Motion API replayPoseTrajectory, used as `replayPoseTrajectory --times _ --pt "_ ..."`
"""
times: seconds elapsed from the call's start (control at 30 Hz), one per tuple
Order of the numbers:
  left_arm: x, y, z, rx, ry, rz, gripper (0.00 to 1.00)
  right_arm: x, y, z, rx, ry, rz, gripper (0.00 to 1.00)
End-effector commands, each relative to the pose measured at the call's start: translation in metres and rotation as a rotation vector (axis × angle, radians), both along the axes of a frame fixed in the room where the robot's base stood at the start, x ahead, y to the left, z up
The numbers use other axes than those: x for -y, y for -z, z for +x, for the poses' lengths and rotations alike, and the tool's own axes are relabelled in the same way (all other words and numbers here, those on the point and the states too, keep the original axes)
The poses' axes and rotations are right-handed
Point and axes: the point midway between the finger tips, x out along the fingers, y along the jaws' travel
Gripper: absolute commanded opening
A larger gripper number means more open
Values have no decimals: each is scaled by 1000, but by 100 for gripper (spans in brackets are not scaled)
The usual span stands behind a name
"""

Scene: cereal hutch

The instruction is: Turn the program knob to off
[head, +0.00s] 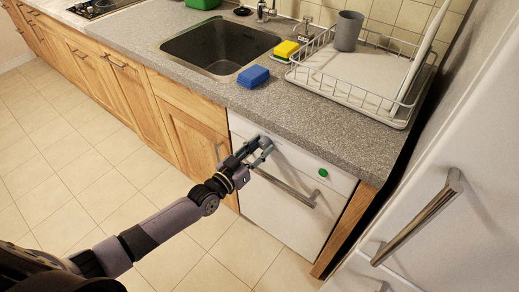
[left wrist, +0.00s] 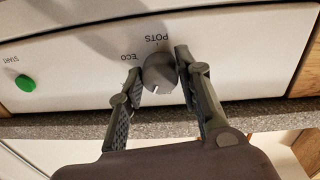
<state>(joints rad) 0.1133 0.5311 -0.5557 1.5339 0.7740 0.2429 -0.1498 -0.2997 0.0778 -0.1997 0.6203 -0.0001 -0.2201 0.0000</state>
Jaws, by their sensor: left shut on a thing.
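The program knob (left wrist: 159,72) is a round grey dial with a small white mark, on the white front panel of the dishwasher (head: 290,212). The left wrist view shows the panel upside down, with the labels "POTS" and "ECO" beside the knob. The white mark is on the knob's lower side in that picture, pointing away from both labels. My left gripper (left wrist: 158,62) has a finger on each side of the knob and is shut on it. In the head view my left gripper (head: 262,151) is at the panel and hides the knob. My right gripper is not in view.
A green start button (head: 323,173) is right of the knob in the head view. The metal door handle (head: 285,187) runs just below my gripper. A white fridge (head: 460,130) stands right.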

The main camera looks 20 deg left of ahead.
Motion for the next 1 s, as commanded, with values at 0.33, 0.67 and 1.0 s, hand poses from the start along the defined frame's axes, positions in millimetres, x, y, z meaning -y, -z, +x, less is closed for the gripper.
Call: replayPoseTrajectory --times 0.33,0.67,1.0 --pt "1 2 -1 -101 -1 -277 4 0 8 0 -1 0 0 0" --pt "1 1 -1 -158 0 -432 4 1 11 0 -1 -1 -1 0" --pt "2 1 -1 -175 -1 -476 4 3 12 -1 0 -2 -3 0"
